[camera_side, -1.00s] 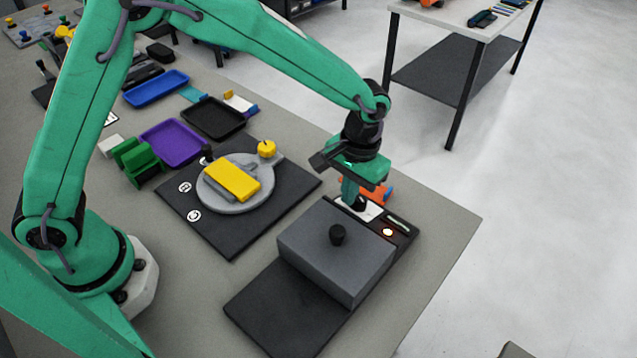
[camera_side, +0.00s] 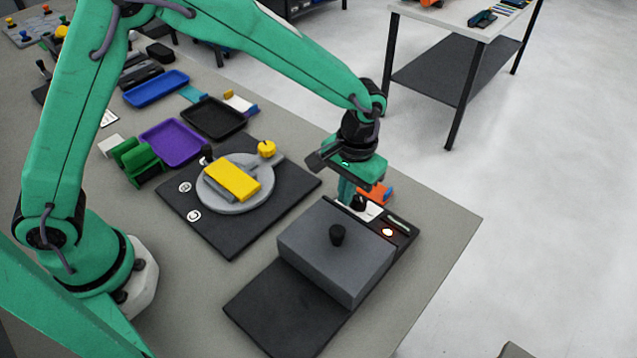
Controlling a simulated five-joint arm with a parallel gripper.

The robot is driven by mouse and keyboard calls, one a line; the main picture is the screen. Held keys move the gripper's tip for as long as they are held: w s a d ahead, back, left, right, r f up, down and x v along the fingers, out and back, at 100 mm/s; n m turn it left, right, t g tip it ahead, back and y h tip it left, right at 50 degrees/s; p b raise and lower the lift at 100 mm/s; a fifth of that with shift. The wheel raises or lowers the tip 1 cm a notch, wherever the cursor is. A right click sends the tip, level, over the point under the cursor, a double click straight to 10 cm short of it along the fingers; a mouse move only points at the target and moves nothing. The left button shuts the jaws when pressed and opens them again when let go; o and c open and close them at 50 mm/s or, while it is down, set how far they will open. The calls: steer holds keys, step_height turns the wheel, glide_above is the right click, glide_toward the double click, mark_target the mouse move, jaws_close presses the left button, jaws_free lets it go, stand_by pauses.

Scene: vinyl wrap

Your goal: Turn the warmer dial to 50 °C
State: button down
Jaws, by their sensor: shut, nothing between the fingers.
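The dark dial is mostly hidden by the fingers and the box. I cannot read its setting or tell whether the fingers touch it.
To the left, a dark board (camera_side: 230,240) carries a round grey plate (camera_side: 262,203) with a yellow block (camera_side: 232,182). Purple (camera_side: 172,145), black (camera_side: 213,118) and blue (camera_side: 156,88) trays stand farther back. The table's right corner is clear.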

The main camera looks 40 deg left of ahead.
mark_target(361, 200)
steer(key=shift+w+r, duration=0.35)
steer(key=shift+r, duration=0.6)
steer(key=shift+w+r, duration=0.35)
steer(key=shift+r, duration=0.6)
steer(key=shift+w+r, duration=0.35)
steer(key=shift+r, duration=0.6)
steer(key=shift+w+d+r, duration=0.15)
steer(key=shift+d+r, duration=0.05)
steer(key=shift+d, duration=0.3)
steer(key=shift+w+d+r, duration=0.15)
steer(key=shift+d+r, duration=0.05)
steer(key=shift+d, duration=0.25)
steer(key=shift+f, duration=0.1)
steer(key=shift+s+f, duration=0.4)
steer(key=shift+f, duration=0.65)
steer(key=shift+s+f, duration=0.4)
steer(key=shift+f, duration=0.7)
steer(key=shift+s+f, duration=0.4)
steer(key=shift+f, duration=0.65)
steer(key=shift+w+f, duration=0.1)
steer(key=shift+w, duration=0.05)
